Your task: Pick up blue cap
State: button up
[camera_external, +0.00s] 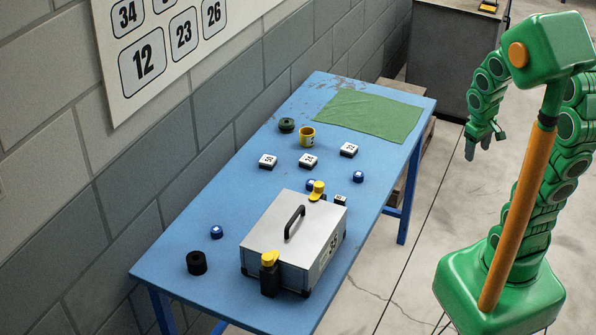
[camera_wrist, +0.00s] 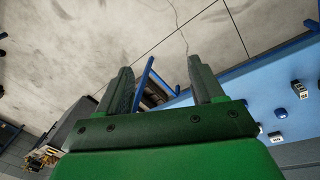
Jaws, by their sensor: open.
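Three small blue caps lie apart on the blue table (camera_external: 190,250). One blue cap (camera_external: 216,232) is at the left. Another blue cap (camera_external: 310,185) is beside a yellow-topped object behind the silver case. The third blue cap (camera_external: 358,176) is near the table's right edge. In the wrist view one blue cap (camera_wrist: 281,113) shows at the right. My gripper (camera_external: 483,147) is open and empty, off the table's right side and pointing down. Its two fingers stand apart in the wrist view (camera_wrist: 160,70), with bare floor and a table leg between them.
A silver case (camera_external: 275,240) with a black handle stands at the table's near end. A yellow-topped black bottle (camera_external: 269,275) and black ring (camera_external: 196,263) are near it.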

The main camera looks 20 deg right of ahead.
jog(key=w+f+n+t+y, duration=0.1)
jog(key=w+f+n+t, duration=0.15)
jog(key=w+f, duration=0.6)
jog(key=n+t+y, duration=0.3)
jog(key=n+y, duration=0.3)
jog(key=y, duration=0.5)
send_near(361, 174)
jog(key=shift+w+d+f, duration=0.15)
jog(key=shift+d+f, duration=0.05)
jog(key=shift+f, duration=0.35)
jog(key=shift+w+d+f, duration=0.1)
jog(key=shift+d+f, duration=0.1)
jog(key=shift+f, duration=0.4)
jog(key=shift+s+a+r+t+y, duration=0.1)
jog(key=shift+a+r+t+y, duration=0.15)
jog(key=shift+a+y, duration=0.5)
jog(key=shift+x, duration=3.9)
jog(key=c, duration=1.1)
jog(key=shift+r, duration=0.1)
